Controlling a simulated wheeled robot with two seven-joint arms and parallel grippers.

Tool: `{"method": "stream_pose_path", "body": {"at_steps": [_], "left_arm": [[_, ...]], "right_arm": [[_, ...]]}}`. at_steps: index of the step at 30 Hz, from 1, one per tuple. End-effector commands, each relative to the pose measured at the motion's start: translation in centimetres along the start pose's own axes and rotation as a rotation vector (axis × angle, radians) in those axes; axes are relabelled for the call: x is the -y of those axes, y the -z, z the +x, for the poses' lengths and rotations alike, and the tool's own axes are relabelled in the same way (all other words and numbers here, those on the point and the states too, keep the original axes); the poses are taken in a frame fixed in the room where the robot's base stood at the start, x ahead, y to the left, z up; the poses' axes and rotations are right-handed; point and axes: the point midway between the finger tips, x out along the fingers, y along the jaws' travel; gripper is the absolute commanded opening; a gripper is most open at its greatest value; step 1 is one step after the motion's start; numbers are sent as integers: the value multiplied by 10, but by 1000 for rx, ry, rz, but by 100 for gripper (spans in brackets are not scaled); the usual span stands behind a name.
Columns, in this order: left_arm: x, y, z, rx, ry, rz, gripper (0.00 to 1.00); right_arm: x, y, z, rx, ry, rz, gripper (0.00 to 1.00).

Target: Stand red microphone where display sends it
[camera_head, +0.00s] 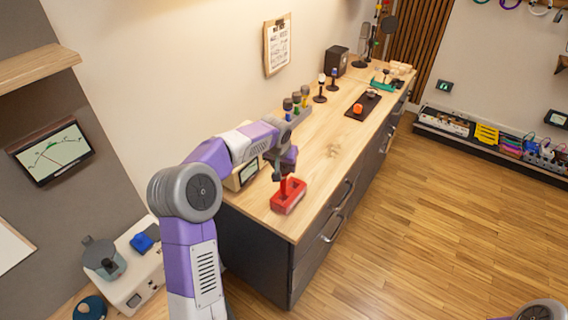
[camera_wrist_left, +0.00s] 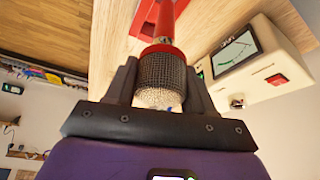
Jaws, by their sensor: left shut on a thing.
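The red microphone (camera_wrist_left: 163,62) shows in the left wrist view, with its mesh head between the fingers of my left gripper (camera_wrist_left: 160,88). The gripper is shut on that head. The microphone's red body runs toward a red block (camera_wrist_left: 147,18). In the head view my left gripper (camera_head: 284,172) is above the red block (camera_head: 288,196) near the counter's front end, and a red upright part stands between them. I cannot tell whether the microphone is seated in the block. A cream box with a display (camera_head: 248,172) stands just behind; its screen (camera_wrist_left: 236,50) shows a green line. My right gripper is out of view.
Several microphones stand in a grey rack (camera_head: 296,108) farther along the wooden counter (camera_head: 330,150). Beyond are two small stands, a black speaker (camera_head: 336,60) and a dark mat (camera_head: 363,105) with an orange item. A wall meter (camera_head: 54,154) hangs left. The counter's middle is clear.

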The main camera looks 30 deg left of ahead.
Motion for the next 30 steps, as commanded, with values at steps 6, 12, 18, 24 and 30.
{"method": "stream_pose_path", "body": {"at_steps": [6,12,18,24,30], "left_arm": [[0,-7,16,-1,0,0,0],[0,-12,29,-3,0,0,0],[0,-17,42,-3,0,1,0],[0,-21,52,-2,0,0,0],[0,-22,55,-2,0,0,0]], "right_arm": [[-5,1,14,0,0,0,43],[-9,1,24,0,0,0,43],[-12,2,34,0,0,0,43],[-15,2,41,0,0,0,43],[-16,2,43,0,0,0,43]]}}
